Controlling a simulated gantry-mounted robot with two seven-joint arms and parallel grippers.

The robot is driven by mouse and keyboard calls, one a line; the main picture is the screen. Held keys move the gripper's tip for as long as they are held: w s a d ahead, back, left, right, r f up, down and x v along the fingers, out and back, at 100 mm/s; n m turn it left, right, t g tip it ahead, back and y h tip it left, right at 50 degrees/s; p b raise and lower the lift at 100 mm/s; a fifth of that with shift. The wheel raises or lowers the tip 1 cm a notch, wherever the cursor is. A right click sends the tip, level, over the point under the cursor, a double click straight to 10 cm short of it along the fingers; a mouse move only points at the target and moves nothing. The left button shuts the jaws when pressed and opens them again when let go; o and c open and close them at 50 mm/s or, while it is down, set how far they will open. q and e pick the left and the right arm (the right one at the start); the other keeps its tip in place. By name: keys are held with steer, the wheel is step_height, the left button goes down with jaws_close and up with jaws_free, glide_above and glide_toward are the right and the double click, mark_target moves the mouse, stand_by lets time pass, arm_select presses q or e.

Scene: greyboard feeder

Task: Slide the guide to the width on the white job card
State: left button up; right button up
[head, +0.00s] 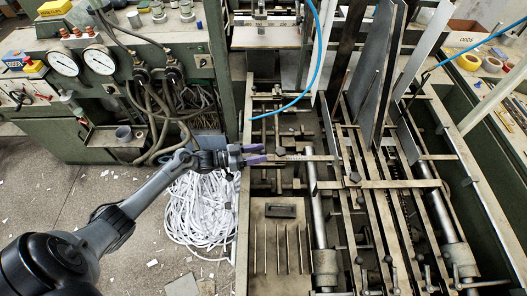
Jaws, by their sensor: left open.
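My left gripper (260,154) reaches in from the left to the near-left edge of the feeder frame (243,215). Its two purple fingertips are apart, with a gap between them. A flat metal bar with ruler-like marks (305,158) runs to the right from just beyond the fingertips. I cannot tell whether the fingers touch it or straddle its end. The guide is not clearly distinguishable among the feeder's rails and bars. No white job card can be made out with certainty. My right gripper is not in view.
Upright metal plates (377,70) stand at the feeder's back right. A blue hose (318,50) hangs over its back left. A gauge panel (100,60) stands at the left. Paper strips (200,215) lie on the floor below my left arm. Rolls of tape (470,62) sit at the far right.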

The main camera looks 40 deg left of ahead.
arm_select(q)
steer(key=shift+x, duration=1.1)
jaws_close()
